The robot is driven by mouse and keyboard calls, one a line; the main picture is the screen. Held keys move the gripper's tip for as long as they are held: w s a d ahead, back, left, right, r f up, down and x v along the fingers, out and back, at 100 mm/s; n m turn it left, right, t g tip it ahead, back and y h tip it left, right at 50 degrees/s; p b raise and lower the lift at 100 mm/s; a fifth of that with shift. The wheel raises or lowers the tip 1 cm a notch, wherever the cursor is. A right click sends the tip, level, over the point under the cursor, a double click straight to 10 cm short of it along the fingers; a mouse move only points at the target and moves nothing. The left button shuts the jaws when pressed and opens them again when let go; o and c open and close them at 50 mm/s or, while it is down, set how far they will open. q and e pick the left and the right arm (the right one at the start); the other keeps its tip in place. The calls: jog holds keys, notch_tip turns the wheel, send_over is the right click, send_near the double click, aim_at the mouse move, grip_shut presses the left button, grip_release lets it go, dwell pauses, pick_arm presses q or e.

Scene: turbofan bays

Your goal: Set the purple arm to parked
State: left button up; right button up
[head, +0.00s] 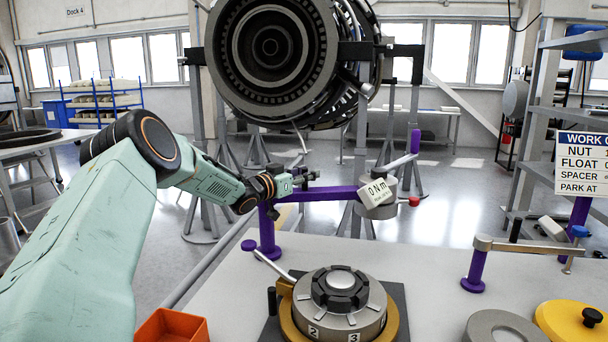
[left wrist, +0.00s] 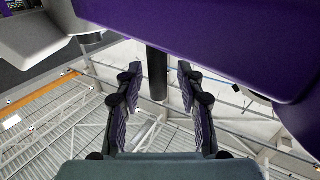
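The purple arm (head: 318,193) stands on a purple post (head: 268,238) at the back of the bench. It reaches right to a grey-white box (head: 378,194) reading "0 Nm", from which a pale link rises to an upright purple handle (head: 415,141). My left gripper (head: 302,178) is beside the purple arm, near its post end. In the left wrist view, its fingers (left wrist: 158,78) are apart, with a dark cylinder (left wrist: 157,72) showing between them and gaps on both sides. The purple arm (left wrist: 200,35) fills the top there. Contact cannot be told. My right gripper is out of view.
A numbered round fixture (head: 340,304) sits at the bench front, with an orange bin (head: 172,326) to its left. Another purple post (head: 474,272), a grey ring (head: 503,328) and a yellow disc (head: 572,322) are right. A partly cut-off sign (head: 584,162) reads "PARK AT". An engine (head: 285,60) hangs behind.

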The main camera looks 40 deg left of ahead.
pick_arm(q)
jog(key=s, duration=0.7)
jog(key=shift+s, duration=0.2)
dwell(0.4)
jog(key=shift+a, duration=0.1)
dwell(0.4)
